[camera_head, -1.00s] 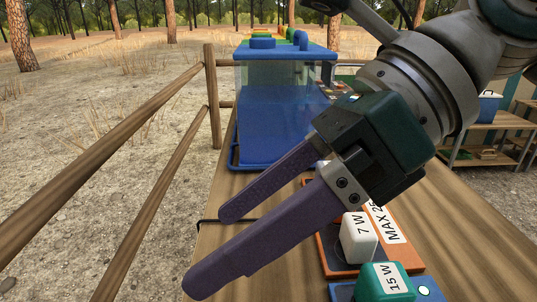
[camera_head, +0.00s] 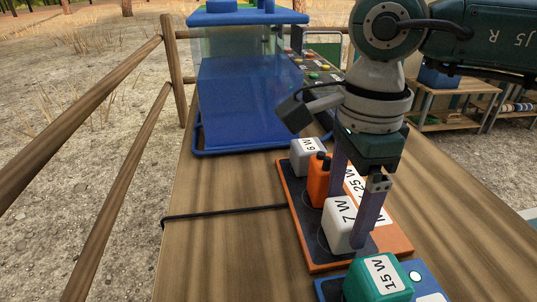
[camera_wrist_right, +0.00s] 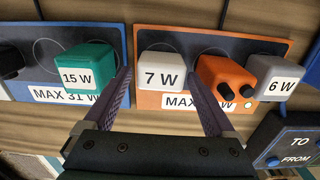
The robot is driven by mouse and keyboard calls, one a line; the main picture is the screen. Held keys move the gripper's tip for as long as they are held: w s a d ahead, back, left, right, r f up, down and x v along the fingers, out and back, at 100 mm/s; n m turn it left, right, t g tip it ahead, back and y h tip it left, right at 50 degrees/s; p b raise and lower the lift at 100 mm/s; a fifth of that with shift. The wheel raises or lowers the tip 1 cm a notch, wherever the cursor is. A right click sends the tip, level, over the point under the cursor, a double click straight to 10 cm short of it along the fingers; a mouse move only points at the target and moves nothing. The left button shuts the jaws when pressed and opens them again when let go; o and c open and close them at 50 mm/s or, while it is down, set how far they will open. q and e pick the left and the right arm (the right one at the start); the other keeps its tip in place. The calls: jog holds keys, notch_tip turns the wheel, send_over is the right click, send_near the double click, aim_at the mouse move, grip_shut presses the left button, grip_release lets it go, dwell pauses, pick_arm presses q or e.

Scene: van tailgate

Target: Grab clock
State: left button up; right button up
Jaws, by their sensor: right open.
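No clock face shows in either view. My right gripper (camera_head: 347,221) is open and points down over the orange board (camera_head: 401,247). In the wrist view its two purple fingers stand either side of the white block marked 7 W (camera_wrist_right: 162,72), without visibly closing on it. That block also shows between the fingers in the head view (camera_head: 342,224). An orange block with two black knobs (camera_head: 317,182) stands just beyond, beside the far finger; it also shows in the wrist view (camera_wrist_right: 222,78). My left gripper is out of view.
A grey block marked 6 W (camera_head: 305,158) stands at the board's far end. A teal block marked 15 W (camera_head: 374,282) sits on a blue board (camera_head: 428,287) nearer me. A blue translucent box (camera_head: 240,105) stands behind.

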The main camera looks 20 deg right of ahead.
jog(key=shift+f, duration=0.85)
jog(key=shift+c, duration=0.3)
jog(key=shift+w, duration=0.1)
jog(key=c, duration=1.2)
jog(key=shift+r, duration=0.15)
